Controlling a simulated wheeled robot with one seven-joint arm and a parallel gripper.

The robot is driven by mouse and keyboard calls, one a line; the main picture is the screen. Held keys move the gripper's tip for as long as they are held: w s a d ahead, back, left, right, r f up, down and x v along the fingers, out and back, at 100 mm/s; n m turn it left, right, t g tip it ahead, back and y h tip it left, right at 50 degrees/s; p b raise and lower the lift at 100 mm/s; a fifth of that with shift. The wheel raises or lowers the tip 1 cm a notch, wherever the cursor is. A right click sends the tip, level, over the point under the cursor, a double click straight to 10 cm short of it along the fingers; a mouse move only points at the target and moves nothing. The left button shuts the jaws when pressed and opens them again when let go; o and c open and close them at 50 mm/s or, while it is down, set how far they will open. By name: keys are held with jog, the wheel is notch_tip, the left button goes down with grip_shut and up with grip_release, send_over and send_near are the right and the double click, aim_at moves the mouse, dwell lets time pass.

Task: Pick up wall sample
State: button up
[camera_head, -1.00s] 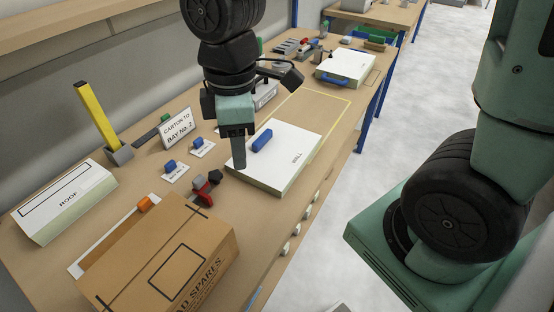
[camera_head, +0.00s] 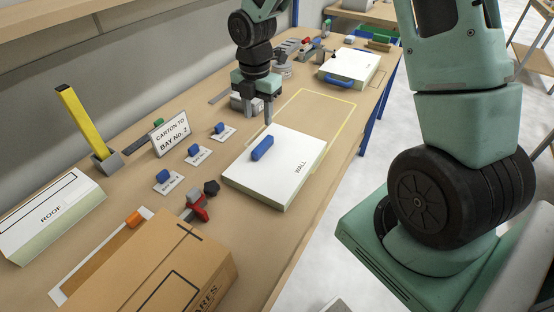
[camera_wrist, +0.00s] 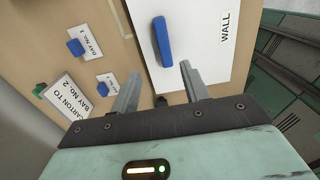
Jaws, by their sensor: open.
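The wall sample (camera_head: 290,180) is a white panel marked WALL, lying flat on the bench with a blue bar handle (camera_head: 262,148) on top. The panel also shows in the wrist view (camera_wrist: 205,60), with its handle (camera_wrist: 162,42) ahead of the fingertips and between their lines. My gripper (camera_head: 258,118) is beyond the handle in the head view, near the panel's far left corner. Its fingers (camera_wrist: 158,76) are apart, with nothing held. I cannot tell its exact height above the panel.
A carton (camera_head: 150,265) and a roof sample (camera_head: 50,215) stand at the near left. Bay cards with blue pieces, a sign (camera_head: 171,132) and a yellow upright piece (camera_head: 85,120) lie left of the panel. Another white panel (camera_head: 350,66) is farther back.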

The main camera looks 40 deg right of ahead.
send_over(263, 143)
jog(key=f, duration=0.4)
jog(key=shift+w+a, duration=0.25)
jog(key=shift+a, duration=0.15)
jog(key=shift+s+d+f+p, duration=0.15)
jog(key=shift+f+p, duration=0.1)
jog(key=shift+f, duration=0.7)
jog(key=shift+d+f+p, duration=0.1)
jog(key=shift+f+p, duration=0.1)
jog(key=shift+f, duration=0.8)
jog(key=shift+s+d+f+p, duration=0.15)
jog(key=shift+f+p, duration=0.1)
jog(key=shift+f, duration=0.7)
grip_shut()
